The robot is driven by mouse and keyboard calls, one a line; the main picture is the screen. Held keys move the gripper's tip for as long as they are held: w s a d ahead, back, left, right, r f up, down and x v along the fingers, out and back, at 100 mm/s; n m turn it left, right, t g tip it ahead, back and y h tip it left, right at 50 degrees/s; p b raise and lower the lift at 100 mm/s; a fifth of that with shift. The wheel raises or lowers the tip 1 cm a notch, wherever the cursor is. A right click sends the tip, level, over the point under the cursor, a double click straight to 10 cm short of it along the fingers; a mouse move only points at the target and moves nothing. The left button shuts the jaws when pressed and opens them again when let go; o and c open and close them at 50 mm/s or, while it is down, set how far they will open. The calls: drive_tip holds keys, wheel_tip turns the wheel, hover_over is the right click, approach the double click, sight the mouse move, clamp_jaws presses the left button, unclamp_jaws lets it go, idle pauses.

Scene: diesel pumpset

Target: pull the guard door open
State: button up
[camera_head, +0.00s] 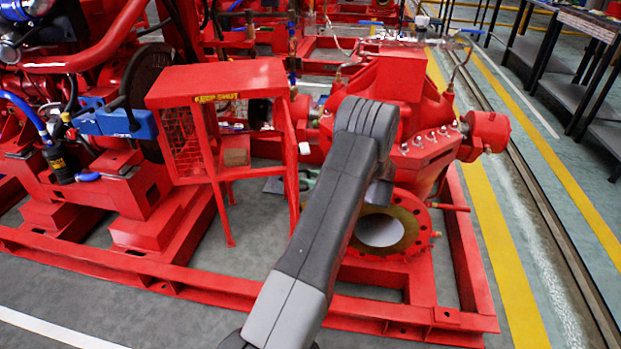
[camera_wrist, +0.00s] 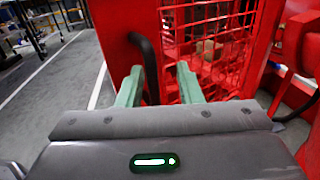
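The guard (camera_head: 218,82) is a red box-shaped frame with a yellow label and mesh on its left side. In the wrist view, a red frame panel (camera_wrist: 118,30) carries a curved black handle (camera_wrist: 150,62); red mesh (camera_wrist: 215,40) shows to its right. I cannot tell clearly how far the door stands open. My gripper (camera_wrist: 158,72) has two green fingers spread apart. The handle's lower part shows between them, nearer the left finger, with a gap on the right. In the head view, my grey arm hides most of the gripper at the guard's right side.
A red pump with a round flange (camera_head: 407,236) stands close to the right of my arm. The red base rail (camera_head: 215,288) runs along the front. Bare floor (camera_wrist: 60,95) lies at left in the wrist view.

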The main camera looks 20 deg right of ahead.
drive_tip(key=p+v, duration=0.2)
drive_tip(key=v, duration=1.1)
drive_tip(key=shift+d, duration=0.2)
drive_tip(key=shift+s, duration=0.15)
drive_tip(key=b+x, duration=0.2)
drive_tip(key=x, duration=1.1)
drive_tip(key=shift+a, duration=0.35)
